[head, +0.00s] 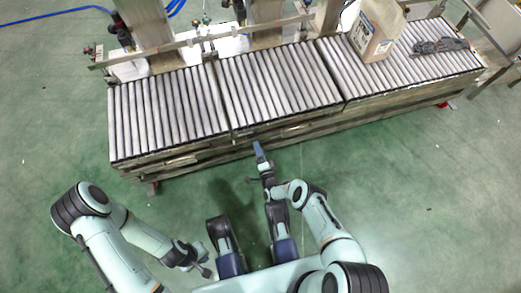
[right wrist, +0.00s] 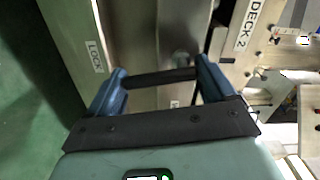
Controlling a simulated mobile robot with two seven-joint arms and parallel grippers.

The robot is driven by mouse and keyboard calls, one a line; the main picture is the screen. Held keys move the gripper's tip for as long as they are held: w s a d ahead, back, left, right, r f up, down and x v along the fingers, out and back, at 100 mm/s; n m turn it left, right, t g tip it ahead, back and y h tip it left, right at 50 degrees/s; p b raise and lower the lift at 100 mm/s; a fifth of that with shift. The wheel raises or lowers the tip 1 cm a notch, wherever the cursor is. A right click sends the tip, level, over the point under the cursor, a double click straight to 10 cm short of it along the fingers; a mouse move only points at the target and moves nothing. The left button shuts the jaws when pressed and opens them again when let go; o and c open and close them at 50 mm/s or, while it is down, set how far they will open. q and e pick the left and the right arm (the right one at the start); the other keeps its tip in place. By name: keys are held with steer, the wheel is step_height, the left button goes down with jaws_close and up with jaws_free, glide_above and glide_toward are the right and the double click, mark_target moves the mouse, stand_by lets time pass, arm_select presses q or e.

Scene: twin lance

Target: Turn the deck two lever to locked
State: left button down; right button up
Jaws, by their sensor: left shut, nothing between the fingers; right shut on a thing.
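The deck two lever shows in the right wrist view as a dark bar (right wrist: 160,78) spanning between my right gripper's two blue fingers. My right gripper (right wrist: 162,80) is shut on it. A "LOCK" label (right wrist: 95,57) is on the panel to the left, and a "DECK 2" label (right wrist: 249,24) is to the upper right. In the head view my right gripper (head: 259,152) is at the front side of the roller conveyor (head: 165,115), and the lever is too small to make out there. My left gripper (head: 205,265) is shut and empty, low over the floor, away from the conveyor.
A metal rail and posts stand behind the rollers. Blue hoses (head: 60,12) lie at the back left. The green floor (head: 60,150) in front is clear.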

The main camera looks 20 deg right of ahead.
steer(key=shift+w+a+m, duration=0.1)
steer(key=shift+a+m, duration=0.15)
steer(key=shift+m, duration=0.75)
steer(key=o, duration=0.9)
arm_select(q)
steer(key=shift+s, duration=0.1)
arm_select(e)
steer(key=shift+s+f, duration=0.1)
steer(key=shift+s, duration=0.1)
